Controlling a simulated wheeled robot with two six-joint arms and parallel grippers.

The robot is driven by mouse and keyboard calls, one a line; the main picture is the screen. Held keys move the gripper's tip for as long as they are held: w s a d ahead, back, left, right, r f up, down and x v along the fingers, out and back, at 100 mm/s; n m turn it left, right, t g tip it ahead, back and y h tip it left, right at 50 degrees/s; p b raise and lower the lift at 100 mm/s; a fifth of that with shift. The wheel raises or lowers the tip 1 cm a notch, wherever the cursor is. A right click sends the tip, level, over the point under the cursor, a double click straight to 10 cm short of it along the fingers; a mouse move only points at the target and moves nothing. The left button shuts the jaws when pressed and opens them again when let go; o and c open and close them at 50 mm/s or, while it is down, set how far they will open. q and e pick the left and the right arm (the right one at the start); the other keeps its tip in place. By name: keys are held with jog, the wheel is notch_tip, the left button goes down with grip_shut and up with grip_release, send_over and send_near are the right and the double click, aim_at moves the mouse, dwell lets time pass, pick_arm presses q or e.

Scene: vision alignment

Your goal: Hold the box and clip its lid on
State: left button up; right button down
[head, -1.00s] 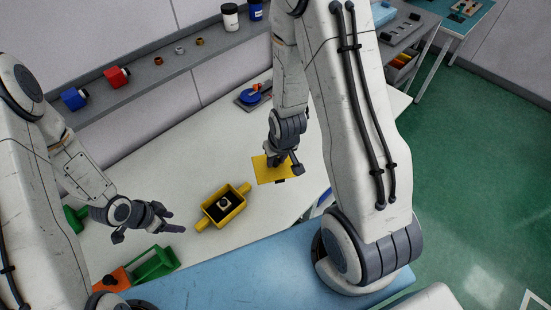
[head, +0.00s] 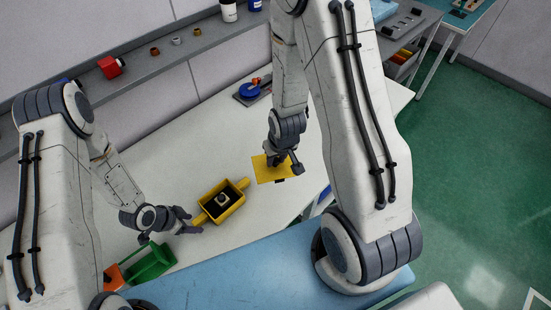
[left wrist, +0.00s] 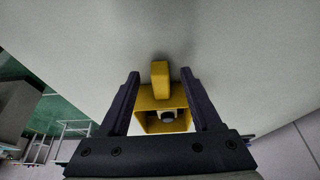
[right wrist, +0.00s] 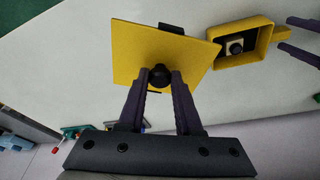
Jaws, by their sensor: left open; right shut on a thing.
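The yellow open box (head: 212,213) stands on the white table, with a handle tab at each end and a small light part with a dark round top (right wrist: 236,47) inside. My left gripper (head: 193,222) is open beside the box's left tab. In the left wrist view the box (left wrist: 150,122) and its tab (left wrist: 160,80) show between the open fingers (left wrist: 163,92). My right gripper (head: 287,165) is shut on the dark knob (right wrist: 160,77) of the flat yellow lid (head: 264,174). The lid also shows in the right wrist view (right wrist: 140,45), right of the box in the head view.
A green holder (head: 150,264) and an orange block (head: 113,277) are at the table's near left. A blue round item (head: 249,90) stands farther back. A grey shelf (head: 150,68) with a red block (head: 111,67) runs behind the table.

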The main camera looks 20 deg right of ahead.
pick_arm(q)
jog(key=shift+b+x, duration=0.3)
jog(key=shift+x, duration=0.5)
pick_arm(e)
jog(key=shift+f, duration=0.55)
